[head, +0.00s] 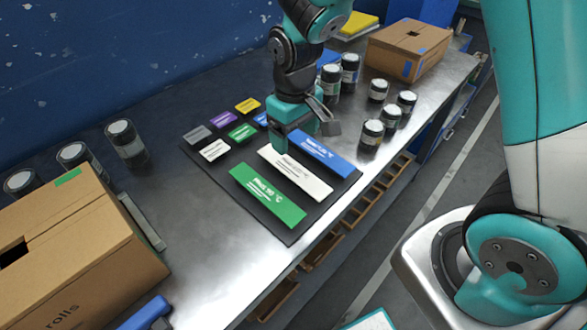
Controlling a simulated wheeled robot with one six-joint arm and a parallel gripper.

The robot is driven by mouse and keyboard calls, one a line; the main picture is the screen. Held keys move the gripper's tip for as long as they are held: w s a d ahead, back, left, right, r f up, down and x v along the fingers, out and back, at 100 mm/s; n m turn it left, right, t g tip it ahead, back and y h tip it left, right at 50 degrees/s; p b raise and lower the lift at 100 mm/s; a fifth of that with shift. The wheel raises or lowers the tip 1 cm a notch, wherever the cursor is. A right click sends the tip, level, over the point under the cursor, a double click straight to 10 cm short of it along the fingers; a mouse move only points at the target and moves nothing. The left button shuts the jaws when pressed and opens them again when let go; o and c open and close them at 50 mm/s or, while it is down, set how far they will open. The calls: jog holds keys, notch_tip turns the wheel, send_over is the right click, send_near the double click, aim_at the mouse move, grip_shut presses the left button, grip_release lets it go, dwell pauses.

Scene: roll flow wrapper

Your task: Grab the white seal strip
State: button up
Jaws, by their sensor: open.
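The white seal strip (300,176) lies flat on a dark mat (291,234) on the metal workbench. It lies between a green strip (266,194) in front of it and a blue strip (322,152) behind it. My gripper (304,138) is open and sits above the far left end of the white strip and the blue strip. Its fingers partly hide the strip's upper end. I cannot tell whether they touch it.
Small coloured tiles, including a white one (214,150) and a green one (242,132), lie left of my gripper. Several dark jars stand at the right, one (371,136) near the mat. Cardboard boxes stand at the front left (75,250) and back right (408,48).

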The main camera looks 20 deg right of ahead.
aim_at(293, 169)
jog(key=f, duration=0.8)
jog(key=shift+a+f+p, duration=0.2)
jog(key=shift+a+p, duration=0.05)
jog(key=shift+p, duration=0.05)
jog(key=c, duration=1)
